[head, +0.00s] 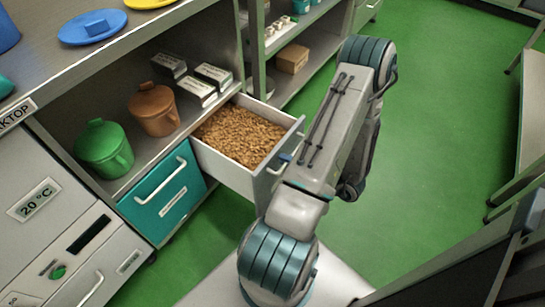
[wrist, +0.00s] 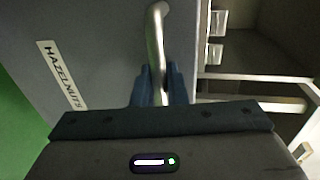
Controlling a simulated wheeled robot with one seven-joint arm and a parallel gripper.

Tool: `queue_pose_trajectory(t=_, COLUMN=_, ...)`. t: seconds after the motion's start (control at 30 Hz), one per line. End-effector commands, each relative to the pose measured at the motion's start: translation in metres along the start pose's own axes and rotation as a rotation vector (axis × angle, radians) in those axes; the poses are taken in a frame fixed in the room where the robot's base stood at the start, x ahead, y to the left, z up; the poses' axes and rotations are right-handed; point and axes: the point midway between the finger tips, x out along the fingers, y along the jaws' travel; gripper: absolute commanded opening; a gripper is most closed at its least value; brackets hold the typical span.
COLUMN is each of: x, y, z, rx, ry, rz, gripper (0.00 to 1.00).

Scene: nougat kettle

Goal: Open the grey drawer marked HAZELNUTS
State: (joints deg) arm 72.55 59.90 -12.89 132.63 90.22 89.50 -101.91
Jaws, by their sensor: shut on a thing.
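The grey drawer (head: 274,176) stands pulled out from the cabinet and is full of brown nuts (head: 241,135). In the wrist view its grey front (wrist: 105,50) fills the left and middle, with a label reading HAZELNUTS (wrist: 62,75). Its silver bar handle (wrist: 157,40) runs down between my fingers. My gripper (wrist: 158,88) is shut on this handle, with a dark finger on each side. In the head view my gripper (head: 284,158) shows only in part at the drawer front, and my arm hides the rest.
A teal drawer (head: 163,193) beside it is shut. Green (head: 104,148) and brown (head: 154,108) pots and several small boxes (head: 198,91) stand on the shelf above. Green floor (head: 440,130) is clear to the right; a bench (head: 535,120) stands at the far right.

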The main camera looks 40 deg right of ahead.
Motion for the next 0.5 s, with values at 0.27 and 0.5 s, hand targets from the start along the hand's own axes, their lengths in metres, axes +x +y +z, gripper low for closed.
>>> queue_pose_trajectory(t=0.27, x=-0.0039, y=0.0008, z=0.0004, rx=0.001, ry=-0.001, rz=0.0, gripper=0.0)
queue_pose_trajectory(t=0.5, x=-0.0033, y=0.0007, z=0.0004, rx=0.0, ry=-0.002, rz=0.0, gripper=0.17)
